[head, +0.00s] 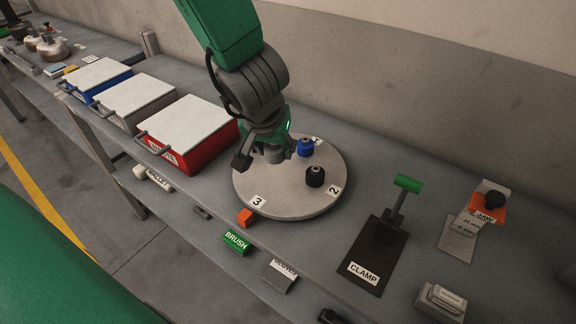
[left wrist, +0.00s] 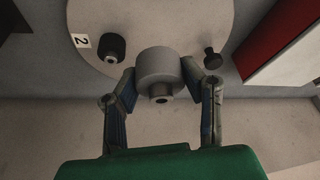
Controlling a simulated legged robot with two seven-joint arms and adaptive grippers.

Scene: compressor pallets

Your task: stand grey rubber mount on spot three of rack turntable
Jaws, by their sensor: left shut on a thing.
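The grey rubber mount (left wrist: 158,66) is a short cylinder with a small stud, held between the two fingers of my left gripper (left wrist: 160,82) in the left wrist view. In the head view my left gripper (head: 272,150) is over the back left of the round rack turntable (head: 275,204), and the mount is mostly hidden there. Spot three, marked by the label 3 (head: 258,201), is bare at the turntable's front left. A black mount (head: 315,176) stands by label 2 (head: 334,191). A blue mount (head: 305,147) stands by label 1. My right gripper is not in view.
A red box (head: 205,152) with a white lid stands close left of the turntable. A clamp (head: 385,230) with a green handle stands to the right. A dark knob (left wrist: 212,57) shows near the turntable rim.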

